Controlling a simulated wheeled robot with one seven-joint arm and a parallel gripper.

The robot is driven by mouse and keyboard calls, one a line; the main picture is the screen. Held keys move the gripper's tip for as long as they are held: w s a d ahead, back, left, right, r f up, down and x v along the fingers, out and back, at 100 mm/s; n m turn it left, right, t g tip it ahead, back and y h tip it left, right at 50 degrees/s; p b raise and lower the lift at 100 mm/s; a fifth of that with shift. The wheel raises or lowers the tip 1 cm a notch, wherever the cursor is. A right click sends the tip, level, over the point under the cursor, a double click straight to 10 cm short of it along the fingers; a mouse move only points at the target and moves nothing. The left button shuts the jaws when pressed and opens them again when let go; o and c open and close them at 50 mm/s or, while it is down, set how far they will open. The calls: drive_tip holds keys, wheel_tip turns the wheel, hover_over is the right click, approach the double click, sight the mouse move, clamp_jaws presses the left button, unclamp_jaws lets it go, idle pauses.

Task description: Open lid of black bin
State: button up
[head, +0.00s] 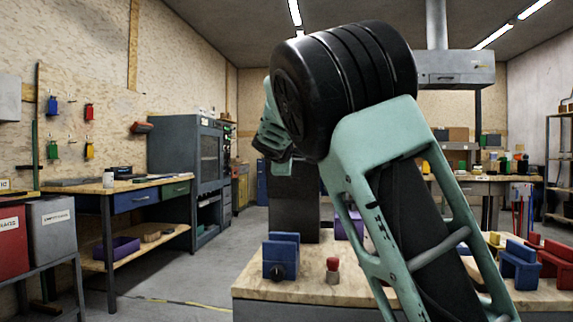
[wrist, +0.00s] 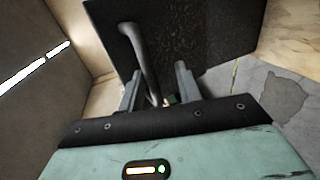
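The black bin (head: 293,205) shows in the head view as a dark upright box at the workbench, partly behind my arm. Its lid cannot be told apart there. In the wrist view a dark speckled panel of the bin (wrist: 205,35) fills the upper middle, with a curved grey bar handle (wrist: 138,50) on it. My gripper (wrist: 158,72) is open, its two grey fingers apart on either side of the handle's lower end. Contact with the handle cannot be told. In the head view my gripper (head: 271,150) is at the bin's upper left; its fingertips are hard to make out.
The wooden workbench (head: 300,291) in front carries a blue vise-like block (head: 281,257) and a small red-topped item (head: 332,270). Blue and red blocks (head: 520,266) lie at its right. Another bench (head: 140,187) stands at left. Floor between them is clear.

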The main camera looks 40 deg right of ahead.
drive_tip(key=p+v, duration=0.4)
drive_tip(key=v, duration=1.3)
drive_tip(key=shift+s, duration=0.2)
drive_tip(key=shift+a, duration=0.1)
